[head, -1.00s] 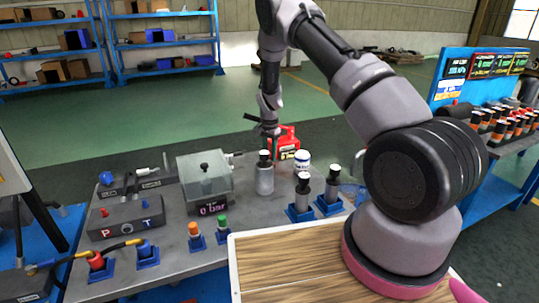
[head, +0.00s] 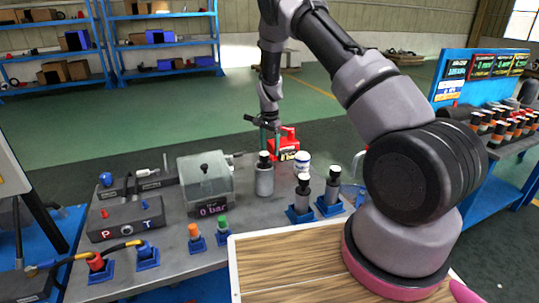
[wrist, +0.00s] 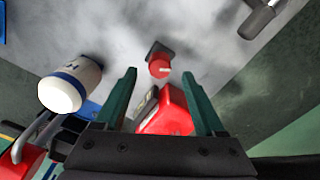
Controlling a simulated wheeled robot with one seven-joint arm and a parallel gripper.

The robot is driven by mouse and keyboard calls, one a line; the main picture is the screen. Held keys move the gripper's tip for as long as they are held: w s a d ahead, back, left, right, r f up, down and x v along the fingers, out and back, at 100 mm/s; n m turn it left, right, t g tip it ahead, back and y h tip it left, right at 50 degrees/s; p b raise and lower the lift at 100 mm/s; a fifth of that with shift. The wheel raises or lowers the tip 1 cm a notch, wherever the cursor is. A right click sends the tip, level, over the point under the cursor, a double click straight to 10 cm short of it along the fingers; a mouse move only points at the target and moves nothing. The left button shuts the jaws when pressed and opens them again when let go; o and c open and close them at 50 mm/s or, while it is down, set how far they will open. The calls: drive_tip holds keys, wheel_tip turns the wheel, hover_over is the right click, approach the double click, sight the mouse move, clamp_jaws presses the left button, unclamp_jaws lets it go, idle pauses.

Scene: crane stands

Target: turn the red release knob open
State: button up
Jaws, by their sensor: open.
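The red release knob (wrist: 159,67) is a small round red knob with a white mark, on a dark square base. It shows in the wrist view just beyond and between my fingertips. In the head view my gripper (head: 266,125) hangs over the back of the grey bench, and I cannot make out the knob there.
A red box with a display (head: 284,146) stands near the gripper, with a white, blue-banded jar (head: 302,161) beside it. A grey cylinder with a black cap (head: 264,180) stands close in front. The grey bench (head: 170,250) also holds a clear-covered box (head: 205,180).

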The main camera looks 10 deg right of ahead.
wheel_tip(320, 180, up, 7)
idle(0.3)
